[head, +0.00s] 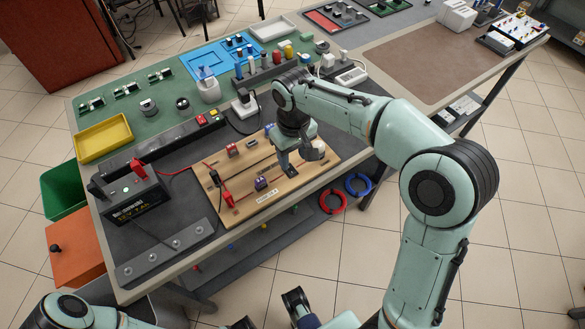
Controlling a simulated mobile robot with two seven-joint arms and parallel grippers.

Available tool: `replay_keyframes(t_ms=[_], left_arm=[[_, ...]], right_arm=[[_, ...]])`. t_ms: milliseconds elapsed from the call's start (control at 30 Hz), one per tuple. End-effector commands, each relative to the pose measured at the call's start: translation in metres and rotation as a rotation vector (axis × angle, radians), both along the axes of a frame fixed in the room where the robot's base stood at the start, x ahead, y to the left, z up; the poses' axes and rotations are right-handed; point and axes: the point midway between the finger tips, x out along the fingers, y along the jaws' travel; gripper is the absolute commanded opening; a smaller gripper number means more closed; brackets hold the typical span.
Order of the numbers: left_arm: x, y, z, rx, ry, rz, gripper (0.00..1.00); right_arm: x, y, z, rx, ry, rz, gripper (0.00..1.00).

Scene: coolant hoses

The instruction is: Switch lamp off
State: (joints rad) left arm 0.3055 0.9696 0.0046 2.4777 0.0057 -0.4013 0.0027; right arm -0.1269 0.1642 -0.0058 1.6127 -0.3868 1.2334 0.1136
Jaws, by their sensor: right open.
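A wooden circuit board (240,208) lies on the bench with a black battery (135,205) at its left. A small dark purple block, perhaps the switch (262,183), sits near the board's front edge. A pale rounded part, perhaps the lamp (316,150), stands at the board's right end; I cannot tell if it is lit. My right gripper (284,168) points down over the right half of the board, between these two parts. It is open, and its wrist hides part of the board behind. Dark parts at the bottom edge may be my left gripper (272,315); its jaws are unclear.
Red clips (225,198) and wires are on the board. A black power strip (180,134) lies behind it. A yellow tray (103,138) and several bottles and tools stand on the green mat.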

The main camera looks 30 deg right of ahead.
Motion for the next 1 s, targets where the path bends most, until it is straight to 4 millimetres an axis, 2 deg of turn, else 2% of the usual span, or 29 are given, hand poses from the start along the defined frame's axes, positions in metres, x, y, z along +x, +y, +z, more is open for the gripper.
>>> replay_keyframes(t_ms=[33, 100, 300, 467, 733, 800, 867, 900, 1000], left_arm=[[0.001, 0.0, -0.003, 0.0, -0.003, 0.0, 0.43], [0.002, 0.0, -0.005, 0.002, -0.007, 0.001, 0.43], [0.004, 0.0, -0.008, 0.002, -0.014, 0.002, 0.43], [0.004, 0.0, -0.009, 0.002, -0.016, 0.003, 0.43], [0.004, 0.0, -0.009, 0.002, -0.016, 0.003, 0.43], [0.004, 0.0, -0.009, 0.002, -0.016, 0.003, 0.43], [0.004, 0.0, -0.009, 0.002, -0.016, 0.003, 0.43], [0.004, 0.0, -0.009, 0.002, -0.016, 0.003, 0.43], [0.004, 0.0, -0.009, 0.002, -0.016, 0.003, 0.43]], right_arm=[[-0.001, -0.001, -0.013, 0.0, 0.004, -0.001, 0.49], [-0.001, -0.001, -0.026, 0.0, 0.004, -0.001, 0.49], [-0.001, -0.001, -0.053, 0.0, 0.002, -0.002, 0.49], [0.0, -0.001, -0.06, 0.0, 0.0, -0.002, 0.49], [0.0, -0.001, -0.061, 0.0, -0.001, -0.002, 0.49], [0.0, -0.001, -0.061, 0.0, -0.001, -0.001, 0.26], [0.0, 0.0, -0.061, 0.0, -0.001, -0.001, 0.07], [0.0, 0.0, -0.061, 0.0, -0.001, -0.001, 0.0], [0.0, 0.0, -0.061, 0.0, 0.0, -0.001, 0.0]])
